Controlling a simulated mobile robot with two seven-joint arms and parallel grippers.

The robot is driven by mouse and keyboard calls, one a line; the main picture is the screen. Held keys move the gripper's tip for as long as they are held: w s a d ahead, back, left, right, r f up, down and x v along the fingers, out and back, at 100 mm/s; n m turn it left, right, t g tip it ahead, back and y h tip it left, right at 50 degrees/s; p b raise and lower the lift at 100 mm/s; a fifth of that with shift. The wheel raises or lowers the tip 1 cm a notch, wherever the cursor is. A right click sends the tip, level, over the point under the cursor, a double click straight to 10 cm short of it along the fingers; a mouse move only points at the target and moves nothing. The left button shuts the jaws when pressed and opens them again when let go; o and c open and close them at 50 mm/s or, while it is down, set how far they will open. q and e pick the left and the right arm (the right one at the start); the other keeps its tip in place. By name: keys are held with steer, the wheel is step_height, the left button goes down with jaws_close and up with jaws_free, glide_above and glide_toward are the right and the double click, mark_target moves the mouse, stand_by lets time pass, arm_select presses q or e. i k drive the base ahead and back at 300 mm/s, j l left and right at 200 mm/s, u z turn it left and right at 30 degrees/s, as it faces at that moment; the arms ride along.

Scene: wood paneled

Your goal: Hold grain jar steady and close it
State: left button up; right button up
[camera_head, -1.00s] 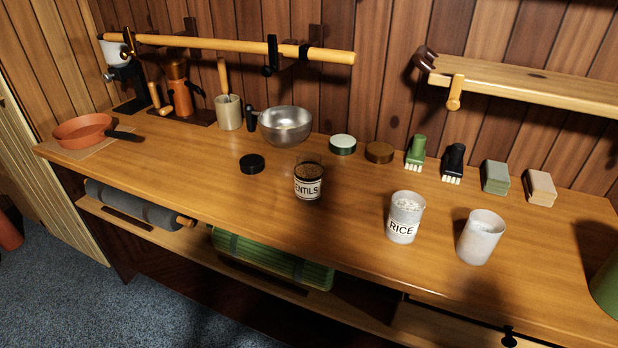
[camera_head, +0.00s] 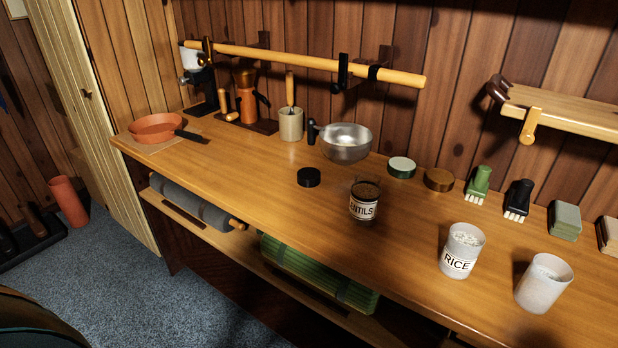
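Three jars stand upright and open on the wooden counter (camera_head: 300,215). The jar labelled lentils (camera_head: 363,207) holds brown contents. The jar labelled rice (camera_head: 460,252) holds white grains. A third whitish jar (camera_head: 543,285) stands to its right, its label not visible. A black round lid (camera_head: 309,177) lies left of the lentils jar. A lid with a pale top and green edge (camera_head: 401,167) and a brown lid (camera_head: 438,180) lie behind the jars. Neither of my grippers is in view.
A metal pan (camera_head: 346,143), a utensil crock (camera_head: 291,124) and an orange pan (camera_head: 157,127) stand along the counter's back and left. Brushes (camera_head: 518,198) and a green block (camera_head: 565,221) are at the back right. The counter's front middle is clear. A wall rail (camera_head: 310,63) runs above.

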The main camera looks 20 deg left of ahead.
mark_target(366, 188)
steer(key=z, duration=0.45)
steer(key=j+z, duration=0.45)
steer(key=k+j+z, duration=0.1)
steer(key=j+z, duration=0.3)
steer(key=k+j, duration=0.1)
steer(key=j, duration=0.25)
steer(key=k+j+z, duration=0.1)
steer(key=j, duration=0.25)
steer(key=k+j, duration=0.1)
steer(key=j, duration=0.3)
steer(key=k+j+z, duration=0.1)
steer(key=j, duration=0.25)
